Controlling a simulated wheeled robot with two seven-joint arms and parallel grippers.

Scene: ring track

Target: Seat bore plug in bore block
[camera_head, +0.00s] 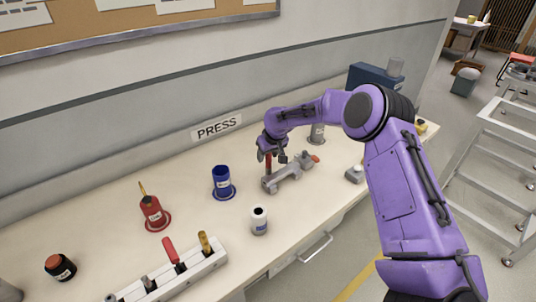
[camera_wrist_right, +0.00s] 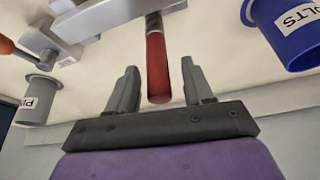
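A plug with a red handle (camera_head: 268,160) stands upright at the left end of a grey block-like fixture (camera_head: 287,177), which looks like the bore block. In the right wrist view the red handle (camera_wrist_right: 157,68) points toward my gripper, and its far end meets the grey block (camera_wrist_right: 105,18). How deep the plug sits cannot be told. My right gripper (camera_head: 270,153) is just above the block. In the wrist view its fingers (camera_wrist_right: 157,88) are open, one on each side of the handle, with gaps to both. My left gripper is not in view.
A white rack (camera_head: 215,257) holds several pieces, one red-handled. The wall is close behind the table.

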